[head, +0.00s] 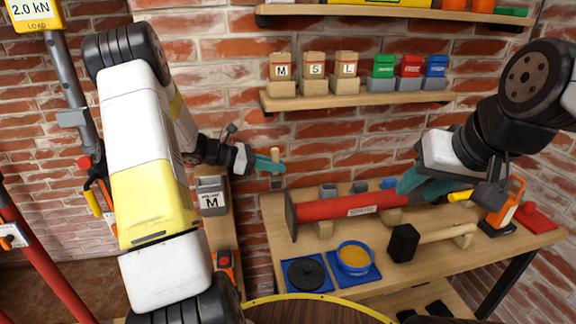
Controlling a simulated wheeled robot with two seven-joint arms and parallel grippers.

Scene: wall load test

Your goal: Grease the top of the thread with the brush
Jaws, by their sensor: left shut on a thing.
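My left gripper (268,163) has teal fingers and is shut on a small upright piece of light wood (275,154), which looks like the brush handle. It is held in the air left of the bench, near the wall; the bristles cannot be made out. A blue pot (340,262) with yellow-brown contents, apparently grease, stands open on the bench. A black round lid (306,273) lies to its left. My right gripper (412,186) is at the right end of a red cylinder (330,208); its finger gap cannot be made out. I cannot pick out the thread.
The red cylinder lies on wooden cradles across the bench (480,250). A black-headed mallet (403,243) lies in front of it. Wall shelves (350,100) hold labelled boxes and coloured bins. A grey box marked M (211,196) is on the wooden upright below my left gripper.

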